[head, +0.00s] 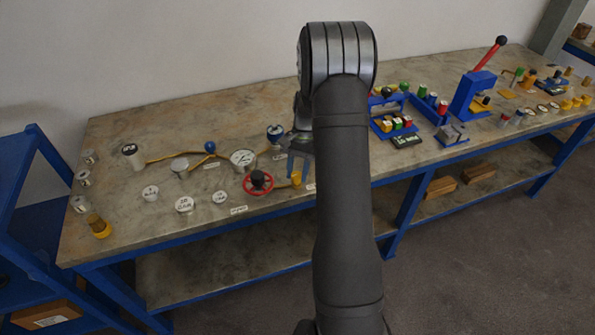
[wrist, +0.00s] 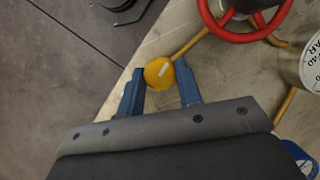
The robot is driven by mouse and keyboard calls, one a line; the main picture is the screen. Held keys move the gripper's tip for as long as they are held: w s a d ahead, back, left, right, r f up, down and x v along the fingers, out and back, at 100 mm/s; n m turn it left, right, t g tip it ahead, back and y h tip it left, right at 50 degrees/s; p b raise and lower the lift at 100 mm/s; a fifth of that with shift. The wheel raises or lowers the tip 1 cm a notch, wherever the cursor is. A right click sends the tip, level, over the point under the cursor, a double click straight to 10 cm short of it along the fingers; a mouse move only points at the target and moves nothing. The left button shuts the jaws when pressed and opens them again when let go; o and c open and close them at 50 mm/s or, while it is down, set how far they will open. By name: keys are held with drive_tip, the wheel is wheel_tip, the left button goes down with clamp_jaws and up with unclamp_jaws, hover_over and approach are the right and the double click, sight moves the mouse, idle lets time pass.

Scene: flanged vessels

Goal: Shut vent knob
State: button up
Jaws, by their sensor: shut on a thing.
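The vent knob is a round yellow knob with a white line on its top; it stands near the front edge of the bench in the head view (head: 296,178). In the wrist view the knob (wrist: 159,73) sits between the blue fingertips, its white mark pointing up and slightly right. My gripper (wrist: 158,78) is shut on it from above; it also shows in the head view (head: 297,153), partly hidden by my arm. A brass pipe runs from the knob's place toward the red handwheel.
The red handwheel (head: 258,183) is close to the left of the knob. A large gauge (head: 242,158) stands behind it. Loose white-faced weights (head: 184,204) lie to the left on the bench (head: 130,250). A blue press with a red lever (head: 487,55) stands at the far right.

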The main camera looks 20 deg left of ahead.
drive_tip(key=n+h, duration=0.1)
drive_tip(key=n, duration=0.3)
drive_tip(key=shift+a+t, duration=0.15)
drive_tip(key=shift+t, duration=0.15)
drive_tip(key=n+h, duration=0.1)
drive_tip(key=n, duration=0.1)
drive_tip(key=n+t, duration=0.1)
drive_tip(key=n, duration=0.1)
drive_tip(key=shift+a+n+h, duration=0.1)
drive_tip(key=shift+n+h, duration=0.2)
drive_tip(key=shift+h, duration=0.1)
drive_tip(key=n+t+h, duration=0.1)
drive_tip(key=n, duration=0.3)
drive_tip(key=shift+s+a, duration=0.1)
drive_tip(key=shift+s, duration=0.05)
drive_tip(key=shift+s+n+t, duration=0.1)
drive_tip(key=shift+n+t, duration=0.9)
drive_tip(key=shift+n, duration=1.1)
drive_tip(key=o, duration=1)
drive_tip(key=v, duration=1.7)
drive_tip(key=shift+s+a+r, duration=0.1)
drive_tip(key=shift+a+r, duration=0.05)
drive_tip(key=shift+a, duration=0.1)
